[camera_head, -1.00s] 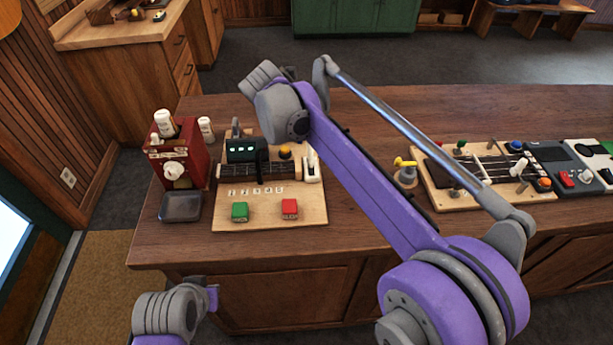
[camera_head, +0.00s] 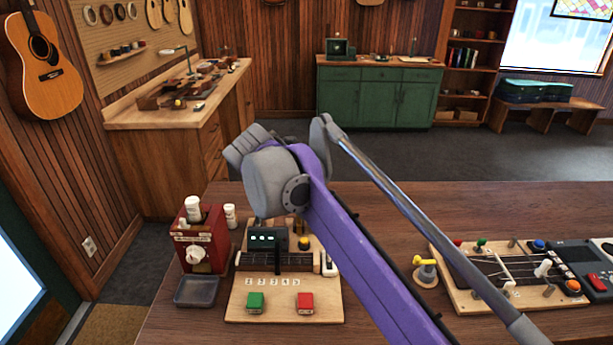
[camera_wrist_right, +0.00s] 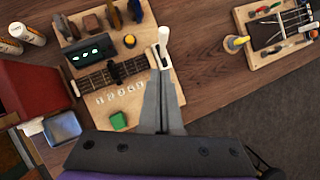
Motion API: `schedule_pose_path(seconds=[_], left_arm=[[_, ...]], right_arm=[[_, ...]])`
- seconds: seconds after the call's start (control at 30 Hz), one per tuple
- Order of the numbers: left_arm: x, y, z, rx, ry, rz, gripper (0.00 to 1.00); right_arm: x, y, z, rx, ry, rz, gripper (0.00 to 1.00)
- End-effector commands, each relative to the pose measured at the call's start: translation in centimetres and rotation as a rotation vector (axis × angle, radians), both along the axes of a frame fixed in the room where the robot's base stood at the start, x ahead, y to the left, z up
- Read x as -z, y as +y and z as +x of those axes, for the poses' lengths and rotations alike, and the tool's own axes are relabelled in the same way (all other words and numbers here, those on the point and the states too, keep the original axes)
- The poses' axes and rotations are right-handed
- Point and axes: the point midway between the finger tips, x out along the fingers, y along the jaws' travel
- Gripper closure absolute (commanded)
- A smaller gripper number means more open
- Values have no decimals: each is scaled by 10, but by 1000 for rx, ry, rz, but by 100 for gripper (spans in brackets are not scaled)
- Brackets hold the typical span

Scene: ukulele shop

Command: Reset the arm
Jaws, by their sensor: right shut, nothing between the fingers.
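My right arm (camera_head: 345,245) reaches from the lower right across the counter in the head view. Its grey wrist end (camera_head: 268,182) is over the back of a wooden fret-and-button board (camera_head: 240,308); its fingers cannot be made out there. In the right wrist view my right gripper (camera_wrist_right: 161,78) is shut and empty, fingers together, in front of the board's right part near a white lever (camera_wrist_right: 163,45). I cannot tell whether it touches the board. A green button (camera_head: 255,302) and a red button (camera_head: 305,302) sit on the board. My left gripper is out of view.
A red dispenser box (camera_head: 198,240) with a grey tray (camera_head: 196,292) stands left of the board. A second stringed board (camera_head: 465,300) and a yellow-topped peg (camera_head: 425,268) stand to the right. Bare counter (camera_head: 400,205) lies behind.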

Motion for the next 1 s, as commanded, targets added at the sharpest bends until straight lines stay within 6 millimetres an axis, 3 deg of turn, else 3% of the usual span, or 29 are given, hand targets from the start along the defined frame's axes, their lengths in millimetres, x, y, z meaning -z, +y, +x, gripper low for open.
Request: schedule_pose_path(seconds=[0.13, 0.27, 0.4, 0.6, 0.8, 1.0], left_arm=[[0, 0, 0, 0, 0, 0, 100], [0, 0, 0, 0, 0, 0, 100], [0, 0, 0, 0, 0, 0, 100], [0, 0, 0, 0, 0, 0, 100], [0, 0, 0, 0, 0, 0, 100], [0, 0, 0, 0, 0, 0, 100]], right_arm=[[7, -18, -9, 116, -32, 73, 100], [27, -57, -36, 419, -110, 261, 100], [64, -103, -83, 868, -219, 522, 100], [131, -152, -161, 1538, -355, 885, 100], [197, -176, -228, 2112, -445, 1178, 100], [229, -182, -257, 2391, -473, 1314, 100]])
